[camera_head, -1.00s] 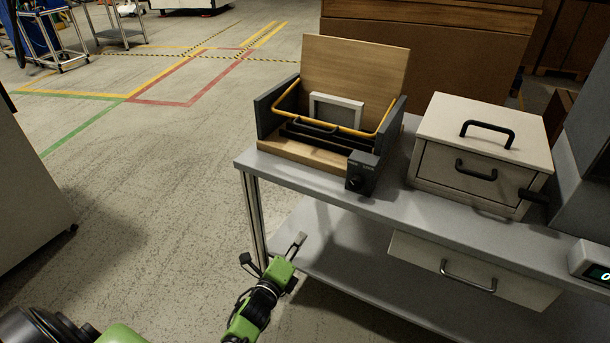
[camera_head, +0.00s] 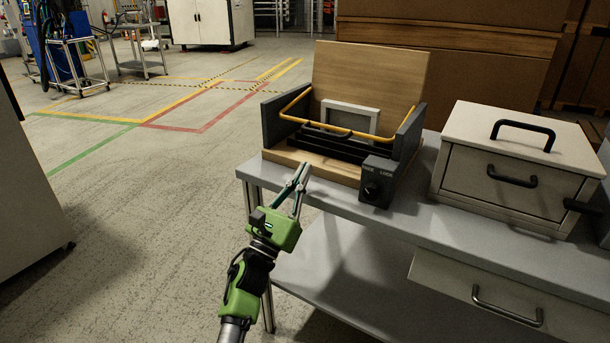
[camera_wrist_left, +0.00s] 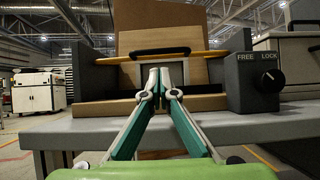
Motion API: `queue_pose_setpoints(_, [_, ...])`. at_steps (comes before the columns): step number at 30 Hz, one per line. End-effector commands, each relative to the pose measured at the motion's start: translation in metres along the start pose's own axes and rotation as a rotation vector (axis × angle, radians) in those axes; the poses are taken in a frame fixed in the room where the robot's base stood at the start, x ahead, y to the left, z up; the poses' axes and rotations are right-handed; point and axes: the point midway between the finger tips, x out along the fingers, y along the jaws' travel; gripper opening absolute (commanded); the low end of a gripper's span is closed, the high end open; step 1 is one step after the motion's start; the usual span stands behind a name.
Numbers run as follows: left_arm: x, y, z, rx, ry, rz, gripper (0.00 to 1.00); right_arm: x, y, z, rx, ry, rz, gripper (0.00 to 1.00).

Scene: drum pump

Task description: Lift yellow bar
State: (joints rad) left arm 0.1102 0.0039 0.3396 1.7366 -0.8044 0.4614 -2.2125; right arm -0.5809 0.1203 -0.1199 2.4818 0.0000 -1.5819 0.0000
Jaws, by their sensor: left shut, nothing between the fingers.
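The yellow bar (camera_head: 330,125) runs across the open front of a wooden box fixture (camera_head: 370,85) with dark side walls, on the grey table. In the left wrist view the yellow bar (camera_wrist_left: 222,54) lies level behind my fingertips. My left gripper (camera_head: 303,168) is shut and empty, in front of the fixture's left front edge, apart from the bar. In the left wrist view its fingertips (camera_wrist_left: 159,72) meet just below the bar's line. A dark knob box (camera_head: 376,182) marked FREE and LOCK (camera_wrist_left: 252,80) stands at the fixture's right front. My right gripper is not in view.
A white cabinet box (camera_head: 515,160) with black handles stands on the table (camera_head: 420,215) to the right. A drawer (camera_head: 490,300) hangs below the tabletop. The floor left of the table is clear.

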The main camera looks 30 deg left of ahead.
Motion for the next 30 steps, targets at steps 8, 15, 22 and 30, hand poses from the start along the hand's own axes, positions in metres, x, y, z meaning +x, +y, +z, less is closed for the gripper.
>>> queue_pose_setpoints(8, [0.051,0.000,0.001,-0.003,-0.001,0.000,0.00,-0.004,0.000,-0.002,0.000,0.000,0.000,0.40])
queue_pose_setpoints(15, [0.069,0.000,-0.001,-0.003,0.002,0.001,0.00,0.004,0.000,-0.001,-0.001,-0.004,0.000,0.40])
queue_pose_setpoints(22, [0.070,0.000,-0.001,-0.004,0.002,0.001,0.00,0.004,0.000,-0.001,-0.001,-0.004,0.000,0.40])
queue_pose_setpoints(30, [0.072,0.000,0.000,-0.004,0.005,0.000,0.00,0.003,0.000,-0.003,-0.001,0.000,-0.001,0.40])
